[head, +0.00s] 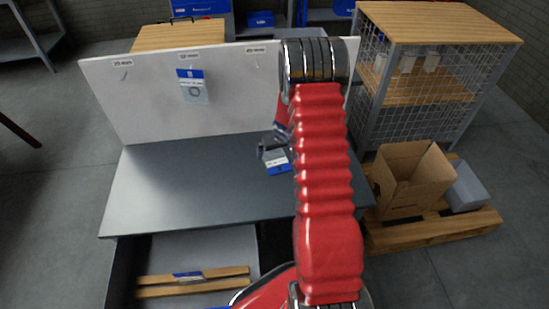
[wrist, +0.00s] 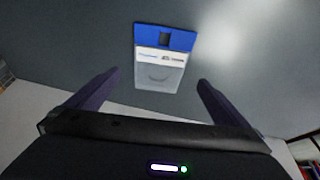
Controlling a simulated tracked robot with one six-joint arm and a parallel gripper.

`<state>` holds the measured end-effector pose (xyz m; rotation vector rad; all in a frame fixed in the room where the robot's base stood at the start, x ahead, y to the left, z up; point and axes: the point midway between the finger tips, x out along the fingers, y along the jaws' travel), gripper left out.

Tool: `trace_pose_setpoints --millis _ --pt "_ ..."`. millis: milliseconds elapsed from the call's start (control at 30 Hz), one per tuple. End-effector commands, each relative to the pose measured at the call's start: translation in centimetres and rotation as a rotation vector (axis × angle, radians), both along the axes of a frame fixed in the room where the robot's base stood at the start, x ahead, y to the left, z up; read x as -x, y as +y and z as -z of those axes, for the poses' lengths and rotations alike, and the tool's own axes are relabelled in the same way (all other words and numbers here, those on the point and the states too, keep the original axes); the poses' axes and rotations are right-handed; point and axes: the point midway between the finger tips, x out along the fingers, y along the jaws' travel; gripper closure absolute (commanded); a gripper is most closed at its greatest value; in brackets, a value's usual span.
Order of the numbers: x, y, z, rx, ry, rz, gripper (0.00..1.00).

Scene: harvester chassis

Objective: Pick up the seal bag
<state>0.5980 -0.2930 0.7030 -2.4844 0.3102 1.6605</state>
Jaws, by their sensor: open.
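A seal bag (head: 278,168) with a blue header and white label lies flat on the grey worktop (head: 180,185); my gripper and arm cover part of it in the head view. In the wrist view the whole bag (wrist: 163,58) shows, with a clear lower part holding a thin ring. My gripper (wrist: 158,80) is open and empty, its two dark fingers spread to either side of the bag's lower end. The bag lies ahead of the fingertips and nothing is gripped. In the head view my gripper (head: 269,150) is just above the bag.
A similar bag (head: 193,90) hangs on the white back panel (head: 130,105), which has several labelled hooks. An open drawer (head: 205,245) below the worktop holds wooden strips. At right are a mesh cage (head: 415,110) and a cardboard box (head: 405,195) on a pallet. The worktop's left side is clear.

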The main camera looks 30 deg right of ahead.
Motion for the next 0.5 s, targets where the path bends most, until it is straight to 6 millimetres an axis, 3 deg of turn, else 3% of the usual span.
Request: trace_pose_setpoints --millis 233,500 --pt "-0.2 -0.1 0.6 0.000 0.001 0.000 0.00" --pt "-1.4 -0.5 3.1 -0.001 0.001 0.001 0.00"
